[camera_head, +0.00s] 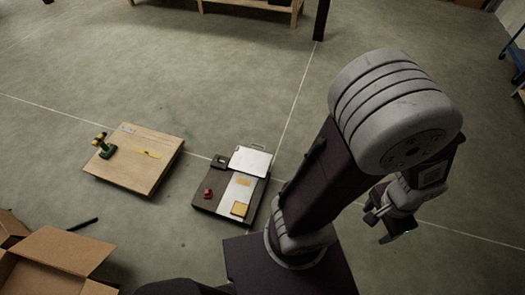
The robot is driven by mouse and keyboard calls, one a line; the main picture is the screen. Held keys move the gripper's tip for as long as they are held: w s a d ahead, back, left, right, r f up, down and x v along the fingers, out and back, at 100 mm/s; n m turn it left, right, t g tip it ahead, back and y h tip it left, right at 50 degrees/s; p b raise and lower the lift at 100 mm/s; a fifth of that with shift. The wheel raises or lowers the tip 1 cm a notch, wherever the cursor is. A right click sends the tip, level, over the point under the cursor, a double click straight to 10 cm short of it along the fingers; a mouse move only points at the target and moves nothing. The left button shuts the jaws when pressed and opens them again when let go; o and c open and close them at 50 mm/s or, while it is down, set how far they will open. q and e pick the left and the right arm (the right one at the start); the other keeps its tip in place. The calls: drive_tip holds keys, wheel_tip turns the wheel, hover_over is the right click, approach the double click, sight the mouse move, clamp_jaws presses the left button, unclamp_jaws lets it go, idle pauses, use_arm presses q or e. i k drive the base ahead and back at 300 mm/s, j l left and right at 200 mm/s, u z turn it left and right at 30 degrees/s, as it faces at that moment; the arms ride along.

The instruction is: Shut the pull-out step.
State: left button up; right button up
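No pull-out step that I can make out for certain is in view, and neither is the camper. My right gripper (380,222) hangs over bare floor at the right, at the end of my folded arm. It is small and dark, and I cannot tell whether its fingers are apart or closed. I see nothing clearly held in it. My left gripper is out of view.
A wooden board (160,165) with a green drill (104,148) lies at the left. Beside it is a dark-and-white platform (228,200) with small items. An open cardboard box (65,245) stands at lower left. A wooden bench (270,5) stands at the back.

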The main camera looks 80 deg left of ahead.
sight(250, 162)
drive_tip(key=i+j+u, duration=0.2)
drive_tip(key=i+u, duration=0.2)
drive_tip(key=i+j+u, duration=0.1)
drive_tip(key=i+u, duration=0.65)
drive_tip(key=i+l+u, duration=0.1)
drive_tip(key=i+u, duration=0.9)
drive_tip(key=u, duration=0.2)
drive_tip(key=i+l+u, duration=0.1)
drive_tip(key=i+u, duration=0.3)
drive_tip(key=i+l+u, duration=0.2)
drive_tip(key=u, duration=0.25)
drive_tip(key=i+l+u, duration=0.25)
drive_tip(key=u, duration=0.15)
drive_tip(key=i+l+u, duration=0.15)
drive_tip(key=u, duration=0.3)
drive_tip(key=i+l+u, duration=0.15)
drive_tip(key=l+u, duration=0.15)
drive_tip(key=u, duration=0.2)
drive_tip(key=l+u, duration=0.3)
drive_tip(key=u, duration=0.15)
drive_tip(key=i+l+u, duration=0.1)
drive_tip(key=l+u, duration=0.35)
drive_tip(key=j, duration=0.1)
